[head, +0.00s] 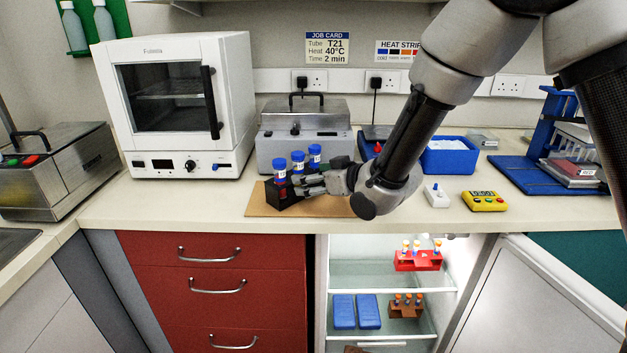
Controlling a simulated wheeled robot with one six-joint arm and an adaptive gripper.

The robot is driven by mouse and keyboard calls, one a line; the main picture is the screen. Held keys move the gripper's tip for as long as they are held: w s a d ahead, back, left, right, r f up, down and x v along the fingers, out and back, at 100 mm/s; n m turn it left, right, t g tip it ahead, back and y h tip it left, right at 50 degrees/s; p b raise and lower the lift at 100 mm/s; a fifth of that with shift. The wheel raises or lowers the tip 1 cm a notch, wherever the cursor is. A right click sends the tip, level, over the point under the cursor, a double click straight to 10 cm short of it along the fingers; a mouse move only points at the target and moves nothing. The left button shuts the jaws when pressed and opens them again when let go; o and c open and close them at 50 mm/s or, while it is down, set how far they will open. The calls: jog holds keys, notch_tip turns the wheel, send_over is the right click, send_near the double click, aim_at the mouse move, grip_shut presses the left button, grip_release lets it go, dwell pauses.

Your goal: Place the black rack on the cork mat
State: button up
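The black rack (282,197) holds three blue-capped tubes in a row and is upright over the cork mat (258,204). The brown mat lies on the counter near its front edge, and its right part is hidden behind my arm. My gripper (308,184) reaches in from the right, and its fingers appear closed on the rack. The fingers cover much of the rack's right side. I cannot tell whether the rack's base touches the mat or is slightly above it.
A grey heater (278,149) stands just behind the mat, with a white oven (184,105) to its left. A blue tub (450,157), a white device (436,195) and a yellow timer (484,201) are right of my gripper. An open fridge (390,275) is below.

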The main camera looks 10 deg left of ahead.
jog(key=v, duration=1.1)
jog(key=shift+s+d, duration=0.2)
jog(key=shift+d, duration=0.1)
jog(key=shift+r, duration=0.1)
jog(key=w+d+r+m+t+h, duration=0.1)
jog(key=d+r+m+h, duration=0.25)
jog(key=d, duration=1.05)
jog(key=w+d+r+m+t+h, duration=0.1)
jog(key=d+r+m+h, duration=0.3)
jog(key=d, duration=0.9)
jog(key=s+d+r+m+g+h, duration=0.2)
jog(key=s+d+m+g+h, duration=0.2)
jog(key=s+d, duration=1.3)
jog(key=s, duration=0.4)
jog(key=shift+s+r+g, duration=0.15)
jog(key=shift+g, duration=0.25)
jog(key=shift+d, duration=0.1)
